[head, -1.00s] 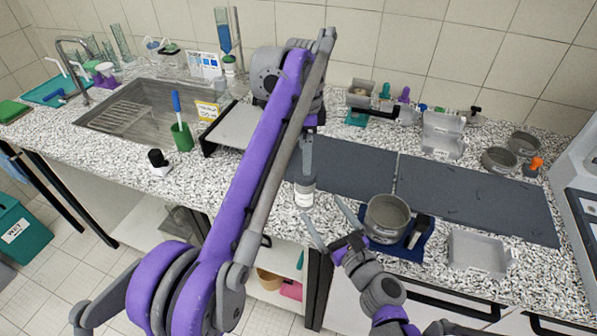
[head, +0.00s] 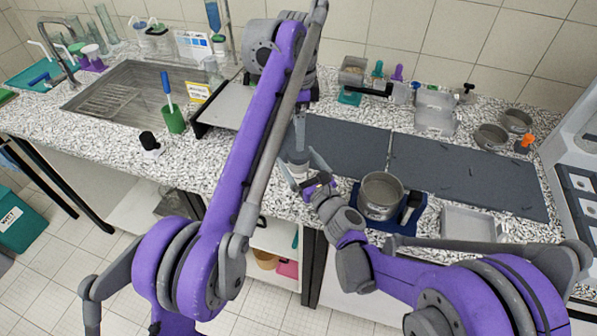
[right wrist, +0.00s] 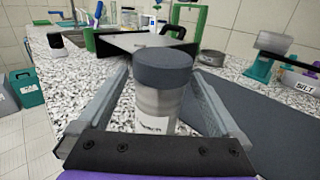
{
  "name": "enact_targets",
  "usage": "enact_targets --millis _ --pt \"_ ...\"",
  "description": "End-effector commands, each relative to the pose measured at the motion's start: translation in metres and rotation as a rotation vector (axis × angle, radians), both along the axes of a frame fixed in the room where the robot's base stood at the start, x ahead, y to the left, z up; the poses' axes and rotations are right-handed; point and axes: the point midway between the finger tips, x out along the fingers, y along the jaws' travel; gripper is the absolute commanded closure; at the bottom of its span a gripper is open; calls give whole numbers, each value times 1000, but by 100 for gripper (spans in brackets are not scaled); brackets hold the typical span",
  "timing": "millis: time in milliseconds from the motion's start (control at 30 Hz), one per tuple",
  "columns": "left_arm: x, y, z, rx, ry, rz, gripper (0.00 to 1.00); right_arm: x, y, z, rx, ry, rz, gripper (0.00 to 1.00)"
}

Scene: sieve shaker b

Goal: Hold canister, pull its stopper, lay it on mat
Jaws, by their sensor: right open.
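The canister is a pale cylinder with a white label (right wrist: 155,108) and a wide dark grey stopper (right wrist: 163,68) seated on top. It stands upright on the counter at the front left of the dark grey mat (head: 345,148). My right gripper (right wrist: 162,100) is open, with one finger on each side of the canister's body, below the stopper. In the head view the canister (head: 298,168) is partly hidden by the right gripper's fingers. My left gripper (head: 299,130) points down above and behind the canister, mostly hidden by its own arm, so its jaws cannot be judged.
A metal pan (head: 381,196) on a blue base stands right of my right gripper. A grey tray (head: 468,224) lies at the front edge. A green holder with a brush (head: 173,120) and a black-capped bottle (head: 150,143) stand left. The right-hand dark mat (head: 470,180) is mostly bare.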

Motion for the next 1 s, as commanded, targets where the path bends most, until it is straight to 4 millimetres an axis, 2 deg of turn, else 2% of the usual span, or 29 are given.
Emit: enact_targets --millis 267,800,1000 --pt "0 0 0 0 0 0 4 1 0 0 0 0 0 2" --pt "0 0 0 0 0 0 4 1 0 0 0 0 0 99" --pt "0 0 0 0 0 0 4 1 0 0 0 0 0 100"
